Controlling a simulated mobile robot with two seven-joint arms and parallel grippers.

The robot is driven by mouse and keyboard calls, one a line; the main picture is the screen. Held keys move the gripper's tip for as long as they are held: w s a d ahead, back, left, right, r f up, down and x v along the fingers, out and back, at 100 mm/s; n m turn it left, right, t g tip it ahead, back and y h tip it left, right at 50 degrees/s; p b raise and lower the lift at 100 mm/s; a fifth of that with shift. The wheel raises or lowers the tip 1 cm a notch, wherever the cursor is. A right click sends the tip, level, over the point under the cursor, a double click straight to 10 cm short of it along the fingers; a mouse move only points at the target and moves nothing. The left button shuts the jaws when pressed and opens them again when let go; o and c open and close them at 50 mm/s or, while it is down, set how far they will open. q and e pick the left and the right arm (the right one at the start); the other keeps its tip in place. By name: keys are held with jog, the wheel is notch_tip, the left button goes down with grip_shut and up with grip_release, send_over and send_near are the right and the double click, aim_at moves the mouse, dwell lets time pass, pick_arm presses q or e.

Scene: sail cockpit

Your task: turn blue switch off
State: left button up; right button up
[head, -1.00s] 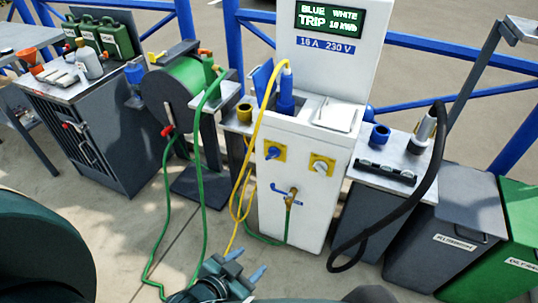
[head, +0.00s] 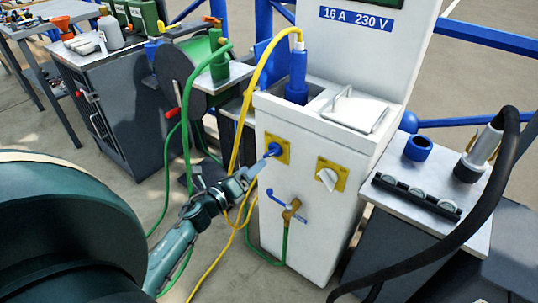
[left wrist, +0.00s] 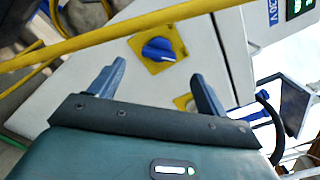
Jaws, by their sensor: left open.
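The blue switch (head: 273,150) is a blue rotary knob on a yellow plate on the front of the white pedestal (head: 320,238). The knob also shows in the left wrist view (left wrist: 158,49), ahead of and between the fingers. My left gripper (head: 258,166) is just in front of the switch, to its lower left, its tips overlapping the plate's edge in the head view. In the left wrist view its two blue-grey fingers (left wrist: 158,82) stand wide apart with nothing between them. Contact with the knob cannot be told. My right gripper is not in view.
A white switch (head: 328,179) sits right of the blue one. A blue-handled tap (head: 290,208) is below. A yellow cable (head: 250,100) runs from the blue plug (head: 297,75) and crosses close to my left gripper. A green hose (head: 186,120) hangs left.

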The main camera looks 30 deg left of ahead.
aim_at(267, 154)
pick_arm(q)
jog(key=w, duration=0.9)
jog(key=shift+d+b, duration=0.35)
jog(key=shift+c, duration=0.4)
jog(key=c, duration=0.9)
